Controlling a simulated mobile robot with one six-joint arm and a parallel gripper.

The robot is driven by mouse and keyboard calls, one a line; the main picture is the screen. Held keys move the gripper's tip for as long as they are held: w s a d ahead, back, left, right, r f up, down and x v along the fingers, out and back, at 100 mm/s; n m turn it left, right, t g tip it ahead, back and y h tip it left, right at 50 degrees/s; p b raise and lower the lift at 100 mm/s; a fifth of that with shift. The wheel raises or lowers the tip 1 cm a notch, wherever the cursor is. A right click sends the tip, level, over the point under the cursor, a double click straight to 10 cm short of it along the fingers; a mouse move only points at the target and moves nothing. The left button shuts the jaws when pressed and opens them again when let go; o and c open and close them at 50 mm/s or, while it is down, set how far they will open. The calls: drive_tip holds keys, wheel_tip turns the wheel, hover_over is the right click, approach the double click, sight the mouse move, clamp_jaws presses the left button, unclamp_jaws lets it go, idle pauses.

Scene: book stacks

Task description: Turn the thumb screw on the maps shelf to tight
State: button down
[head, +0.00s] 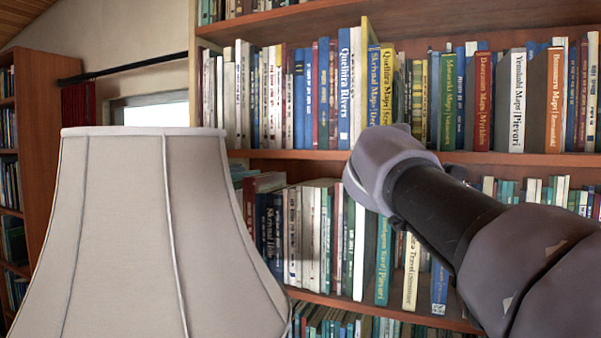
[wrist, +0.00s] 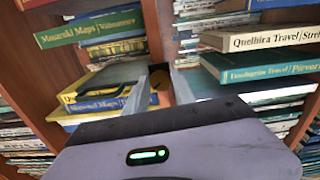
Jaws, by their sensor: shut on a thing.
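The maps shelf (head: 320,155) is a reddish-brown board bearing upright books, several with "Maps" on their spines. My gripper's fingers (wrist: 161,86) show in the wrist view as two pale bars reaching in at the shelf edge, between map books on the left and travel books on the right. They are shut on a small dark piece between them, which seems to be the thumb screw; it is mostly hidden and I cannot tell how far it is turned. In the head view my arm covers the fingers and that part of the shelf edge.
A large pale lampshade (head: 140,230) stands close at the left front. A yellow panel (head: 371,45) juts out among the map books. "Quelhira Travel" (wrist: 275,38) and other books on the lower shelf sit close to the right of the fingers.

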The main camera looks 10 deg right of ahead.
drive_tip(key=shift+f+m+b, duration=0.15)
drive_tip(key=shift+m+b, duration=2.2)
drive_tip(key=shift+m, duration=0.95)
drive_tip(key=c, duration=1.1)
unclamp_jaws()
